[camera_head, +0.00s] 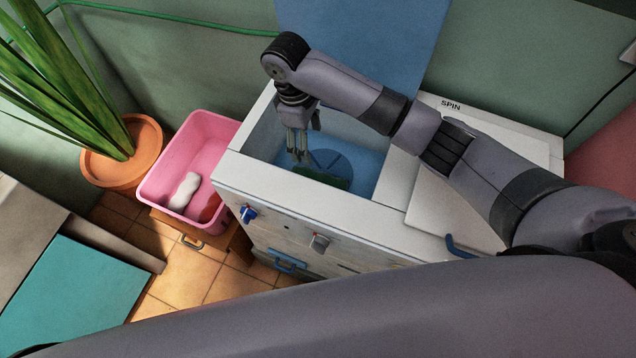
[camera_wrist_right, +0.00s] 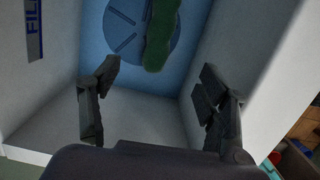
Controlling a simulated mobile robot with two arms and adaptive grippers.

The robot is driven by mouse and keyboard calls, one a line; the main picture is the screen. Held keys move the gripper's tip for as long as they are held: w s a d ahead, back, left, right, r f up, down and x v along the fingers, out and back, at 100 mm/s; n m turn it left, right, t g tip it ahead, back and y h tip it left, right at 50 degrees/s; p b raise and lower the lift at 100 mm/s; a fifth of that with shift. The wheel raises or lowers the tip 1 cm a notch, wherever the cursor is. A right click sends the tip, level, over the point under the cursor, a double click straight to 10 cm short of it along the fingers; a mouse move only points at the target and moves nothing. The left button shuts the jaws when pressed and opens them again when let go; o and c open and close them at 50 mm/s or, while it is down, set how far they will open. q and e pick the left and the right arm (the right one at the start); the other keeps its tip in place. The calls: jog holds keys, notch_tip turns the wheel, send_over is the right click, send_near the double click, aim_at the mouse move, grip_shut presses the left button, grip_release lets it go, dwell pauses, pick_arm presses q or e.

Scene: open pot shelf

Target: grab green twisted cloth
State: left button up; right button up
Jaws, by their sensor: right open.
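The green twisted cloth (camera_head: 322,178) lies at the bottom of the blue tub in the white washing machine, partly hidden by the front wall in the head view. In the right wrist view the cloth (camera_wrist_right: 161,36) lies over the round blue disc (camera_wrist_right: 122,28), beyond the fingertips. My right gripper (camera_head: 299,152) points down into the tub opening, above and apart from the cloth. In the right wrist view my right gripper (camera_wrist_right: 157,78) is open with nothing between its fingers. My left gripper is not in view.
The white washing machine (camera_head: 262,190) has tub walls close around my right gripper. A pink basin (camera_head: 157,180) with a white and a red item stands left of it. A potted plant (camera_head: 122,165) is farther left. A blue lid (camera_head: 362,50) stands up behind.

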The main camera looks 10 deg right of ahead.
aim_at(317, 176)
jog(key=f, duration=0.4)
jog(key=d+f, duration=0.1)
jog(key=f, duration=0.3)
jog(key=s+f, duration=0.1)
jog(key=f, duration=0.3)
jog(key=shift+d+f+b, duration=0.15)
jog(key=shift+d+b, duration=0.1)
jog(key=shift+b, duration=0.05)
jog(key=shift+s+d+f, duration=0.1)
jog(key=shift+f, duration=1.35)
jog(key=shift+s+d+f, duration=0.1)
jog(key=shift+f, duration=1.35)
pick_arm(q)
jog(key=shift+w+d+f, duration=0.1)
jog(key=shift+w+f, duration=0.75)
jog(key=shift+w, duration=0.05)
pick_arm(e)
jog(key=shift+c, duration=0.4)
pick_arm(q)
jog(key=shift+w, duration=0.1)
pick_arm(e)
jog(key=shift+w, duration=0.1)
jog(key=c, duration=1.3)
